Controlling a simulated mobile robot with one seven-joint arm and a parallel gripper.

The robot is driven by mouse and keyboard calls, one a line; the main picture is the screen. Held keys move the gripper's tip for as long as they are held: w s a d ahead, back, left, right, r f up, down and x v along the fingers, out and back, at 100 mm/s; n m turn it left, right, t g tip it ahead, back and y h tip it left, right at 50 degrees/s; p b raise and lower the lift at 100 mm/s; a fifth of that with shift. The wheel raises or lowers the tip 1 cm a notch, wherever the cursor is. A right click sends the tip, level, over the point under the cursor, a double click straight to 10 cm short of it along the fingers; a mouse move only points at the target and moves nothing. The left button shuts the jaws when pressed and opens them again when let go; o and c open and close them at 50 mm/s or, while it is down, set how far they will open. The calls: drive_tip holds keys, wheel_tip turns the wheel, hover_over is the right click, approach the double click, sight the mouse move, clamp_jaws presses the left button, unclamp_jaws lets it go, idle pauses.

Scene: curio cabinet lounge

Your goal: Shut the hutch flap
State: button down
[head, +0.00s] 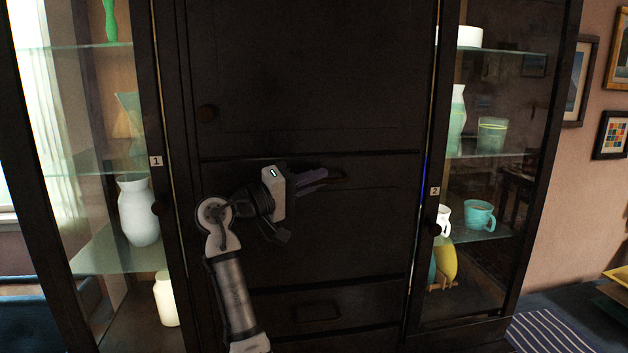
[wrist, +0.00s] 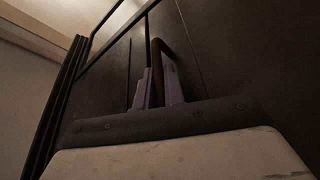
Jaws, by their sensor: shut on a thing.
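The hutch flap (head: 350,235) is the dark panel in the middle of the cabinet, below the upper door. It stands upright, flush or nearly so; a small gap cannot be told in this dim light. Its dark brown bar handle (head: 340,175) is near its top edge, partly hidden by my fingers. My gripper (head: 318,179) reaches in from the left and is shut on the handle. In the wrist view, the handle (wrist: 168,60) runs down between the two purple-grey fingers of my gripper (wrist: 160,92).
The upper door (head: 310,80) has a round knob (head: 207,113) at left. A drawer (head: 365,310) lies below the flap. Glass-fronted side cabinets hold a white vase (head: 138,212), a teal mug (head: 479,215) and other ware. Floor shows at the right, with a striped rug (head: 550,332).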

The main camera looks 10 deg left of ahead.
drive_tip(key=c, duration=1.5)
unclamp_jaws()
drive_tip(key=shift+a+f, duration=0.1)
drive_tip(key=b+v, duration=0.5)
drive_tip(key=v, duration=0.8)
drive_tip(key=shift+s+a, duration=0.25)
